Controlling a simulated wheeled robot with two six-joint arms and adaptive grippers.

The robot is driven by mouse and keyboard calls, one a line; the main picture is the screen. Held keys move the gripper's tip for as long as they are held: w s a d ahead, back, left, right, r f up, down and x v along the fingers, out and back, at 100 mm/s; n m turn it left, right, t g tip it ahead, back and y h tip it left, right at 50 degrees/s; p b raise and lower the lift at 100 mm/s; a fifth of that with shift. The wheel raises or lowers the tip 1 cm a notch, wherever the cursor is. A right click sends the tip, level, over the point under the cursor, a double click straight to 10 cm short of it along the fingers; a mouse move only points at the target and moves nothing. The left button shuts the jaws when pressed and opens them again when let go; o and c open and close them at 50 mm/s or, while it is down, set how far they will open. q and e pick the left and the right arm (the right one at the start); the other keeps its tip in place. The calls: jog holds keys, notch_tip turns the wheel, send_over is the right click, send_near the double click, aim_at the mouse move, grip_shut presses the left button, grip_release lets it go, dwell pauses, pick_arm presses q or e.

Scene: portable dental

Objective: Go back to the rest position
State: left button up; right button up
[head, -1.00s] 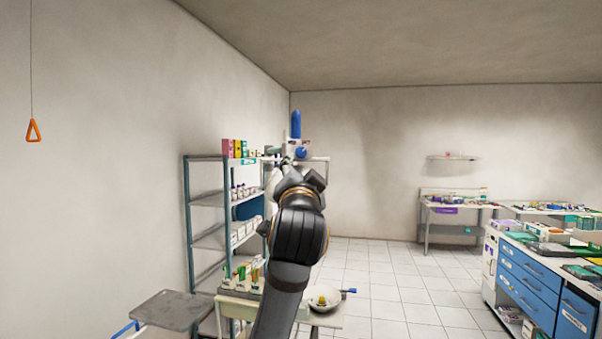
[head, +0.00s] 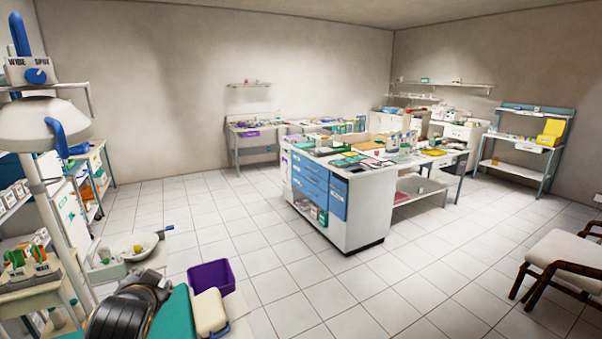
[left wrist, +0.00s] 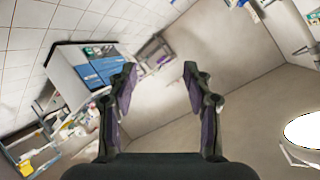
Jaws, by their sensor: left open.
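My left gripper (left wrist: 158,95) shows in the left wrist view with its two dark fingers spread apart and nothing between them. Beyond the fingers are the bare wall and the room, tilted in the picture. In the head view a dark rounded part of my arm shows at the bottom left, low beside a teal surface; the gripper itself is not visible there. My right gripper is in neither view.
A dental unit with a white lamp head (head: 42,122) stands at the left, near a bowl (head: 132,247). A purple bin (head: 211,277) is close in front. A blue-drawered island (head: 345,205) stands mid-room, with a chair (head: 570,258) at right. Tiled floor between is clear.

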pick_arm(q)
jog(key=s+d+f+n+g+h, duration=0.15)
jog(key=s+d+f+g, duration=0.25)
jog(key=s+f, duration=0.8)
jog(key=s+d+f+n+g+h, duration=0.1)
jog(key=s+d+f+g+h, duration=0.3)
jog(key=s+f, duration=0.85)
notch_tip(320, 180, down, 27)
jog(key=a+g+y, duration=0.1)
jog(key=a, duration=0.1)
jog(key=s+a+f+g, duration=0.1)
jog(key=s+f, duration=1.5)
jog(key=s, duration=0.2)
jog(key=shift+s+a+f, duration=0.15)
jog(key=shift+a+f, duration=0.1)
